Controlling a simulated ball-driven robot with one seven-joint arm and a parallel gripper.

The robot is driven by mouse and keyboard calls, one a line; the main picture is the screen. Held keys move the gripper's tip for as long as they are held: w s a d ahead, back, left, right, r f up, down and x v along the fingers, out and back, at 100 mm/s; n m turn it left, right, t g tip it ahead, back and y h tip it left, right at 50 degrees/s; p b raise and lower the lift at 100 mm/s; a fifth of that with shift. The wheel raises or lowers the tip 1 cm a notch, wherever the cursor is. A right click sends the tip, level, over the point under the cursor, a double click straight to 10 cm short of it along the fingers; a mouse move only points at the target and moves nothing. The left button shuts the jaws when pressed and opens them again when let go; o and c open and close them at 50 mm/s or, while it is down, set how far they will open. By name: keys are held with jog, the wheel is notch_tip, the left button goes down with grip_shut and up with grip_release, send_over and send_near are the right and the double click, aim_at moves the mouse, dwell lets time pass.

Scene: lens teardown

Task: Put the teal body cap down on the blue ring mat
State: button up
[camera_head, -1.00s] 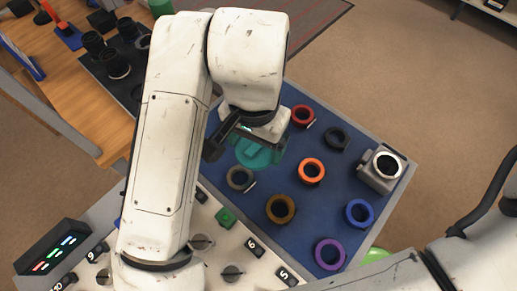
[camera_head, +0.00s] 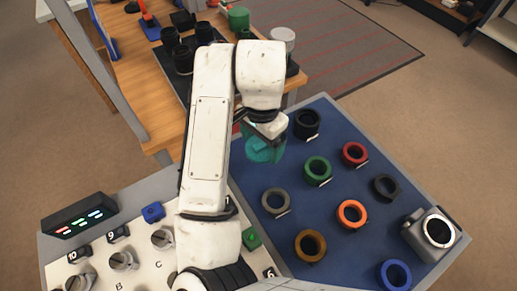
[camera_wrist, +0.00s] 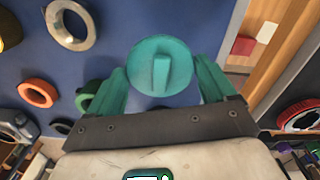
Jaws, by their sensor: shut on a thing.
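The teal body cap (camera_head: 264,149) is a round disc with a raised bar across its face. In the wrist view, the cap (camera_wrist: 160,66) sits between the two teal fingers of my gripper (camera_wrist: 162,88), which is shut on it. In the head view, my gripper (camera_head: 266,137) holds the cap over the left edge of the blue ring mat (camera_head: 385,240). The cap looks raised above the mat, but its height is hard to judge. The wrist and arm hide part of the mat's left edge and far corner.
The mat carries several rings, among them a green ring (camera_head: 318,170), a grey ring (camera_head: 275,201) and a black ring (camera_head: 306,124). A grey camera body (camera_head: 430,234) stands at its right corner. A wooden table (camera_head: 150,80) with dark lenses is beyond. Bare mat shows between rings.

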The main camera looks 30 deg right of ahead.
aim_at(258, 143)
jog(key=shift+w+f, duration=0.5)
jog(key=shift+f, duration=0.8)
jog(key=shift+w+f, duration=0.15)
jog(key=shift+f, duration=0.75)
jog(key=shift+f, duration=0.15)
jog(key=o, duration=0.8)
notch_tip(258, 143, up, 12)
jog(key=shift+r+p, duration=0.15)
jog(key=shift+p, duration=0.7)
